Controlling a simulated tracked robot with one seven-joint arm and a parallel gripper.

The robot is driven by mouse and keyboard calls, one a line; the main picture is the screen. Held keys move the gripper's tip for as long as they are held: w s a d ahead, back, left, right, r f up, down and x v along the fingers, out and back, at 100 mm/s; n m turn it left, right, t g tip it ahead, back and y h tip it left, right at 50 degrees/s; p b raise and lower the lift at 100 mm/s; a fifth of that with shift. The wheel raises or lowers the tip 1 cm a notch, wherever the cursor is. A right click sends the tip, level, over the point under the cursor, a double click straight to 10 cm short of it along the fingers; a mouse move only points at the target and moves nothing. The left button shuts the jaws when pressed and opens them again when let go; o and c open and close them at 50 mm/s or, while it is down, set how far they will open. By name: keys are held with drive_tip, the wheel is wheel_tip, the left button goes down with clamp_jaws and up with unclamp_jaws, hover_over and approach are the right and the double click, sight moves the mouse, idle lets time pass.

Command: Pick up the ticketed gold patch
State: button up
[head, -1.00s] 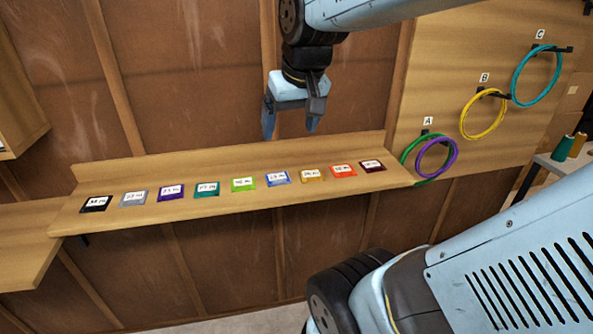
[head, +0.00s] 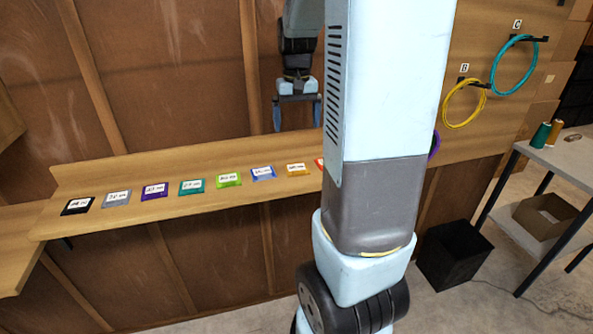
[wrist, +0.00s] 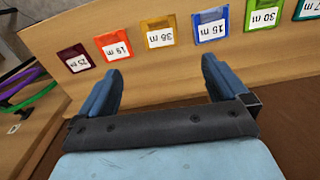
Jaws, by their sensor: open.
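The gold patch (head: 297,170) lies on the wooden shelf (head: 130,224), in a row of coloured patches, with a white ticket on it. It also shows in the wrist view (wrist: 158,33), between the orange-red and blue patches, its ticket reading upside down as about 38 m. My gripper (head: 298,128) is open and empty, fingers pointing down, above and behind the row near the wall. In the wrist view my gripper (wrist: 160,85) has its two fingers wide apart, and the gold patch appears beyond the gap between them, not touched.
The blue patch (head: 262,173) and the orange-red patch (wrist: 114,45) flank the gold one closely. My arm hides the shelf's right end in the head view. Yellow (head: 464,104) and teal (head: 514,66) coils hang at right. A black bin (head: 455,254) stands on the floor.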

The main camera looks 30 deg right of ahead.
sight(297, 168)
wheel_tip(297, 168, down, 13)
drive_tip(key=shift+f, duration=0.2)
idle(0.6)
drive_tip(key=shift+c, duration=0.4)
drive_tip(key=c, duration=1)
drive_tip(key=shift+o, duration=0.2)
